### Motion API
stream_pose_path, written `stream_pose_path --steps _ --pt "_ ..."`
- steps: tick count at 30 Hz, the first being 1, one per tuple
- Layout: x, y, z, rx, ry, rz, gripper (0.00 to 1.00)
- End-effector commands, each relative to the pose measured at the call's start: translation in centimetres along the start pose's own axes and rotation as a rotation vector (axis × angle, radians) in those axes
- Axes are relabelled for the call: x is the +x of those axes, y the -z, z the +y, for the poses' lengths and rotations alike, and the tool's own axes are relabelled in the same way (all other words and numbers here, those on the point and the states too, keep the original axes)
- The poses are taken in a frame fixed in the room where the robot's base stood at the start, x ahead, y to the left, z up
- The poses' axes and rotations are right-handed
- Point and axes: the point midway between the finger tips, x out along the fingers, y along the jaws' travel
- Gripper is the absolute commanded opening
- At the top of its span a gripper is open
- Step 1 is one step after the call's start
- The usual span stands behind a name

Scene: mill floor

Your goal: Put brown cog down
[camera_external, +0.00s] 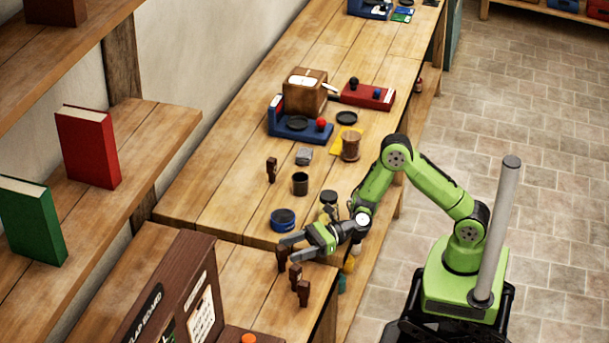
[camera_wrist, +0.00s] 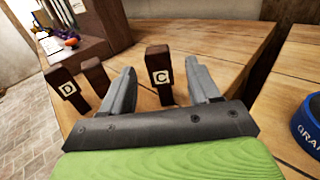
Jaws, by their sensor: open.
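A dark brown upright piece marked C (camera_wrist: 161,76) stands on the wooden bench between the fingers of my gripper (camera_wrist: 160,80). The fingers are apart, with visible gaps on both sides of the piece. In the external view my gripper (camera_external: 287,249) is low over the near bench section, and the brown piece (camera_external: 281,261) shows at its fingertips. No piece here shows a clear cog shape, so I cannot tell which one the task names.
Two similar brown pieces, one marked D (camera_wrist: 67,88), stand close to the left in the wrist view. A blue tin (camera_external: 283,220) stands behind my gripper. The brown lettered board (camera_external: 180,290) stands at left. Bare bench (camera_external: 250,305) lies in front.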

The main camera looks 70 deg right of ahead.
Motion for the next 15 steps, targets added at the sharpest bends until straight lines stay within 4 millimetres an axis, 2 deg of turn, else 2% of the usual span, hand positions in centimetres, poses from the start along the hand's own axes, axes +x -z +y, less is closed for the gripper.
stream_pose_path --steps 1,3,6,10,15 --pt "-1.5 0.6 -0.2 0.005 0.005 0.004 0.61" --pt "-3.2 0.5 -0.2 0.005 0.005 0.002 0.61" --pt "-5.0 0.5 -0.1 0.004 0.003 0.002 0.61" --pt "-6.2 0.2 0.0 0.001 0.001 -0.001 0.61" --pt "-6.3 0.0 0.0 0.000 0.000 -0.002 0.61"
